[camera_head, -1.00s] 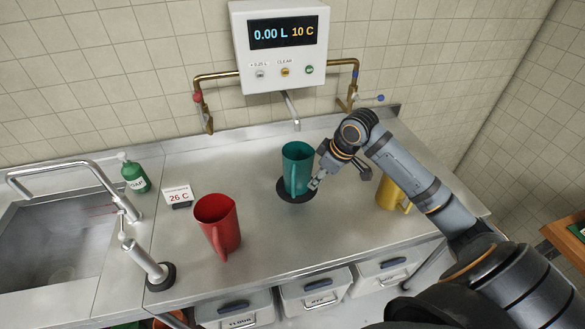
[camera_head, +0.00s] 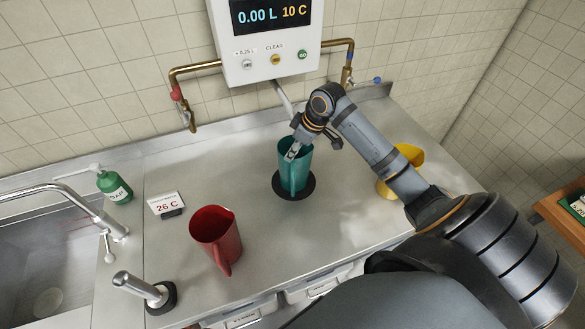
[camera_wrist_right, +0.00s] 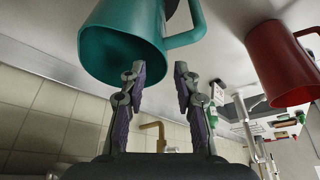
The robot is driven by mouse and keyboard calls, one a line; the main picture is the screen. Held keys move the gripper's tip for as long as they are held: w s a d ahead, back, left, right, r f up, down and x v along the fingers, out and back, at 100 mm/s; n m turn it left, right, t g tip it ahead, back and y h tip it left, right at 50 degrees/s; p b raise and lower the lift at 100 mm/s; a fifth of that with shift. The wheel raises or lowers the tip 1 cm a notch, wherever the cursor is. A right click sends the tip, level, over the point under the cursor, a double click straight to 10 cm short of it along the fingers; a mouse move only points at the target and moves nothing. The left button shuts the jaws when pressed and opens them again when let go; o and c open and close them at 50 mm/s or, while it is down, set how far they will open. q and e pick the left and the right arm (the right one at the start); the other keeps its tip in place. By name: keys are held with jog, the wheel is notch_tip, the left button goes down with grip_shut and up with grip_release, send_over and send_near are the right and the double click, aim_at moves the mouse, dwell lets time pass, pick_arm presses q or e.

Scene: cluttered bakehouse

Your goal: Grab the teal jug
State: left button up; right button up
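The teal jug (camera_head: 300,172) stands upright on a round black pad (camera_head: 281,187) on the steel counter, under the wall dispenser. My right gripper (camera_head: 292,151) is at the jug's upper part, partly covering it in the head view. In the right wrist view the jug (camera_wrist_right: 118,45) appears upside down, its open rim towards the camera. The right gripper (camera_wrist_right: 160,72) is open there, its fingers apart with nothing held between them. My left gripper is out of view.
A red jug (camera_head: 214,234) stands front left and a yellow jug (camera_head: 410,154) behind my right arm. The soap bottle (camera_head: 114,187), temperature sign (camera_head: 167,204) and sink tap (camera_head: 75,199) are at left. The dispenser (camera_head: 266,40) and its brass pipes overhang the back.

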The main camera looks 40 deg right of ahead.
aim_at(285, 165)
jog(key=shift+a+f+p, duration=0.35)
jog(key=shift+f+p, duration=0.4)
jog(key=shift+p, duration=0.3)
jog(key=x, duration=0.3)
jog(key=shift+s+p, duration=0.15)
jog(key=shift+p, duration=0.15)
jog(key=shift+f, duration=0.15)
jog(key=shift+d, duration=0.1)
grip_shut()
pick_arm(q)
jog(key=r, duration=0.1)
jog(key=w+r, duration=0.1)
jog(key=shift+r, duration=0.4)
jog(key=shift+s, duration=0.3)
